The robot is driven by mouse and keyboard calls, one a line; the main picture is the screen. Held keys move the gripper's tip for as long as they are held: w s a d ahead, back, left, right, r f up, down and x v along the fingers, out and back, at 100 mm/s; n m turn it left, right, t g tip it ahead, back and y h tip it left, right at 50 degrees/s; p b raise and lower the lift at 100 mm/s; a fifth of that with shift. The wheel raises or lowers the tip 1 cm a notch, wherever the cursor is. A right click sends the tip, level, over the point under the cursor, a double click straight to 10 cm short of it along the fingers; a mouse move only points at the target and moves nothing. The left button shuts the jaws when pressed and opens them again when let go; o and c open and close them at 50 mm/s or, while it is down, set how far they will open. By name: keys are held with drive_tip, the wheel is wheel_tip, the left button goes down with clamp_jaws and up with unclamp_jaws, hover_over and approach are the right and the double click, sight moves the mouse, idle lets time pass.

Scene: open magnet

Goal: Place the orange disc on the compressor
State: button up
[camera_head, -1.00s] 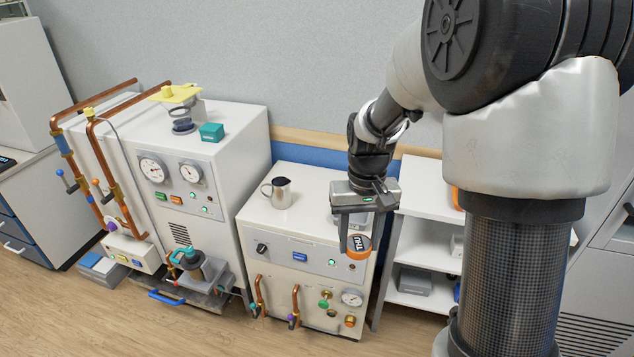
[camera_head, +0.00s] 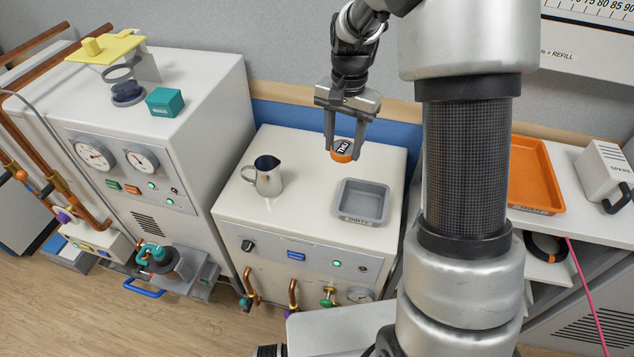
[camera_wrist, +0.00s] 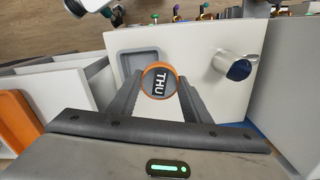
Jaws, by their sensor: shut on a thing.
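The orange disc (camera_head: 342,151) has a dark face lettered THU. My gripper (camera_head: 344,146) is shut on it, with a finger on each side, above the back part of a low white machine (camera_head: 300,215). In the wrist view the disc (camera_wrist: 159,81) sits between the fingertips with its lettered face showing. A taller white machine (camera_head: 205,105) with two gauges stands to the left. No readable label shows which machine is the compressor.
A metal jug (camera_head: 268,178) and a grey tray marked DIRTY (camera_head: 364,222) stand on the low machine. The taller one carries a teal box (camera_head: 164,102) and a yellow-topped stand (camera_head: 105,46). An orange tray (camera_head: 557,175) lies on the right shelf.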

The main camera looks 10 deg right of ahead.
sight(327, 185)
drive_tip(key=w+a+f+m+b, duration=0.1)
drive_tip(key=w+f+m+b, duration=1.05)
drive_tip(key=f+m, duration=0.3)
drive_tip(key=shift+m, duration=0.35)
wheel_tip(327, 185, down, 10)
drive_tip(key=shift+w+r+b, duration=0.15)
drive_tip(key=shift+r+b, duration=0.1)
drive_tip(key=shift+b, duration=0.8)
drive_tip(key=shift+f, duration=0.15)
drive_tip(key=o, duration=1.1)
